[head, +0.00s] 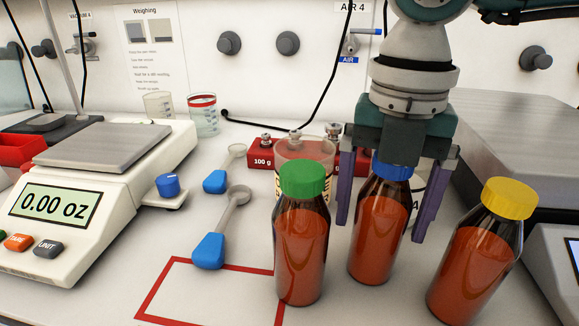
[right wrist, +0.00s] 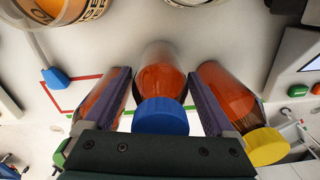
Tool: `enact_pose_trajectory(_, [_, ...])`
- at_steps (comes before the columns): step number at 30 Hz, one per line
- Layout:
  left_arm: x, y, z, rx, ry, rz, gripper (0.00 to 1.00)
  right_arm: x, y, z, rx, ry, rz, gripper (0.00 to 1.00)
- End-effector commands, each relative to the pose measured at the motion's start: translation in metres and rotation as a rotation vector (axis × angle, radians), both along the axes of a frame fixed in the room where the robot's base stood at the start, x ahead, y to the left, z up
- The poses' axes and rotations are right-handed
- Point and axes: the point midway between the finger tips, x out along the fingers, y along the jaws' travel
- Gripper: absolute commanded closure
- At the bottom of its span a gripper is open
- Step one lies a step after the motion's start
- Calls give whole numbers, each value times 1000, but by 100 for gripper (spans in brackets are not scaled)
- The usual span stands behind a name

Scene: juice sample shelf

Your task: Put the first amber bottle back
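Three amber bottles of orange-red juice stand upright on the white bench in the head view: a green-capped bottle (head: 301,250), a blue-capped bottle (head: 378,240) and a yellow-capped bottle (head: 472,268). My right gripper (head: 388,222) points down over the blue-capped bottle, one purple finger on each side of it. In the right wrist view, the blue cap (right wrist: 161,117) lies between the open fingers (right wrist: 160,98), with gaps on both sides. The yellow-capped bottle (right wrist: 230,95) and green-capped bottle (right wrist: 103,105) flank the fingers there. My left gripper is not in view.
A red outlined square (head: 178,290) is marked on the bench, left of the green-capped bottle. A scale (head: 90,190) reading 0.00 oz, blue scoops (head: 209,250), a beaker (head: 203,118) and red weight blocks (head: 262,155) stand around. Grey equipment (head: 520,150) is at right.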

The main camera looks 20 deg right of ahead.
Motion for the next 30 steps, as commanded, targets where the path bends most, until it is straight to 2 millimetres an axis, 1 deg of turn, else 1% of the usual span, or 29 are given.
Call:
enact_pose_trajectory(1, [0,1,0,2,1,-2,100,0,0,0,0,0,0,3])
enact_pose_trajectory(2, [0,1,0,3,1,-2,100,0,0,0,0,0,0,0])
enact_pose_trajectory(8, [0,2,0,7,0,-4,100,0,0,0,0,0,0,0])
enact_pose_trajectory(11, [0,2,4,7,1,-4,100,0,0,5,-1,-1,0,0])
enact_pose_trajectory(13, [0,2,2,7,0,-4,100,1,0,10,1,-4,0,0])
enact_pose_trajectory(17, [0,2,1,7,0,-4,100,1,0,34,1,-6,1,0])
enact_pose_trajectory(24, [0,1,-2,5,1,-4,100,1,1,88,2,-6,1,0])
enact_pose_trajectory(27, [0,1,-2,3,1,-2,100,1,0,105,1,-5,1,0])
enact_pose_trajectory(30, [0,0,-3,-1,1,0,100,1,0,116,0,-3,1,0])
